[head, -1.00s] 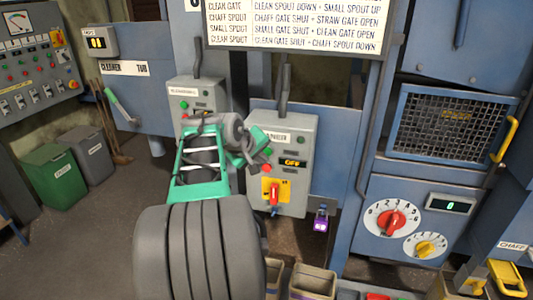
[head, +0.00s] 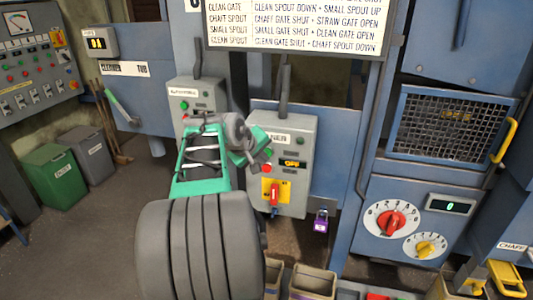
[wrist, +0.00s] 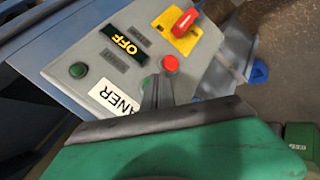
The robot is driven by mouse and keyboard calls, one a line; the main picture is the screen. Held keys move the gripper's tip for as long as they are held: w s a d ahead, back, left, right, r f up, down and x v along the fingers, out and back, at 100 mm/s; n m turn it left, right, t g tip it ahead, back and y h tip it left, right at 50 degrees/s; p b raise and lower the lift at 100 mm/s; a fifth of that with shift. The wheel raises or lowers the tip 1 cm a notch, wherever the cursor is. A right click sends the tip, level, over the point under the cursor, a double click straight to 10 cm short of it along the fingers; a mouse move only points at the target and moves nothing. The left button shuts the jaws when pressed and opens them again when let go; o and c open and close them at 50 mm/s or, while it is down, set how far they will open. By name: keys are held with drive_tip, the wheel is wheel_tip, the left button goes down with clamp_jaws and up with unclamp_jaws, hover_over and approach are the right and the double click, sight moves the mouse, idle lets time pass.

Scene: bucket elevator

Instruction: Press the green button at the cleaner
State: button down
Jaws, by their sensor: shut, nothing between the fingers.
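The cleaner box (head: 297,140) is a grey panel with a lever on top, partly behind my arm in the head view. The dark display (wrist: 124,44) reads OFF. A red button (wrist: 170,63) lies on the other side of the label. Whether the tips touch the panel cannot be told. My gripper hides the green button in the head view.
A red switch on a yellow plate (wrist: 181,32) is on the same box. A purple padlock-like item (head: 320,222) hangs below it. A similar grey box (head: 197,98) stands to the left. Bins (head: 312,282) stand on the floor below. A dial panel (head: 390,220) is at right.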

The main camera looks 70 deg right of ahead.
drive_tip(key=shift+w+d, duration=0.1)
drive_tip(key=shift+d, duration=0.4)
idle(0.8)
drive_tip(key=shift+a, duration=0.85)
drive_tip(key=shift+a, duration=0.1)
drive_tip(key=a, duration=0.2)
drive_tip(key=s+a+b, duration=0.1)
drive_tip(key=a, duration=0.1)
drive_tip(key=shift+a+b, duration=0.3)
drive_tip(key=shift+a, duration=0.1)
idle(0.4)
